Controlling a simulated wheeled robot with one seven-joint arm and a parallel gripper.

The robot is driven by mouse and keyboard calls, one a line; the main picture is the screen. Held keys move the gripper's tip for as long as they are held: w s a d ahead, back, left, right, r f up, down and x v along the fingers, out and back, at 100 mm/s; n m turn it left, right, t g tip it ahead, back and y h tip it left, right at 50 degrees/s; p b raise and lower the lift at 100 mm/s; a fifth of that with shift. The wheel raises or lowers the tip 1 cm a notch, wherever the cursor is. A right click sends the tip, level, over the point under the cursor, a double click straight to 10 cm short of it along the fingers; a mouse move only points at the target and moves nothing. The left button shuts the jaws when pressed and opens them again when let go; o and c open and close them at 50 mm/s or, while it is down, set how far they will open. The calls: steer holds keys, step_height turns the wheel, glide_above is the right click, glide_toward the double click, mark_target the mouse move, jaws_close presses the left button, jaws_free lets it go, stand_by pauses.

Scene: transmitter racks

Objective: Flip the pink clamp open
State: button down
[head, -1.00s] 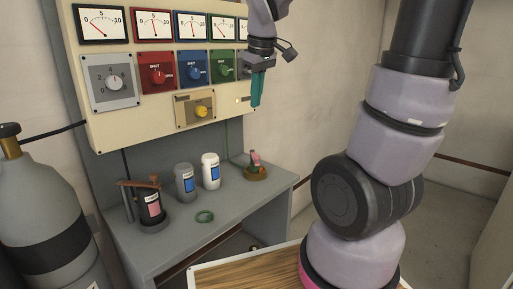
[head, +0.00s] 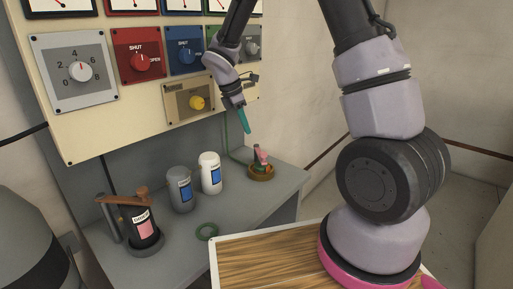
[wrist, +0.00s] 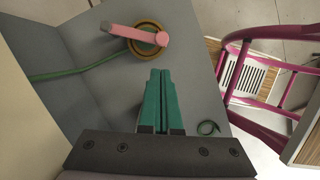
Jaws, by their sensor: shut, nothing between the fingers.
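The pink clamp (head: 260,155) sits on a round brown base (head: 262,173) at the right end of the grey bench. In the wrist view the pink clamp (wrist: 138,35) shows as a long lever reaching left from over the round base (wrist: 157,51). My gripper (head: 245,130) has teal fingers and is above the bench, a little up and left of the clamp, apart from it. In the wrist view my gripper's fingers (wrist: 160,75) are together with nothing between them, pointing toward the base.
A panel of knobs and gauges (head: 120,110) stands behind. A wood-topped surface (head: 265,262) is in front.

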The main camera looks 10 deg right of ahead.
steer(key=x, duration=1)
stand_by(0.5)
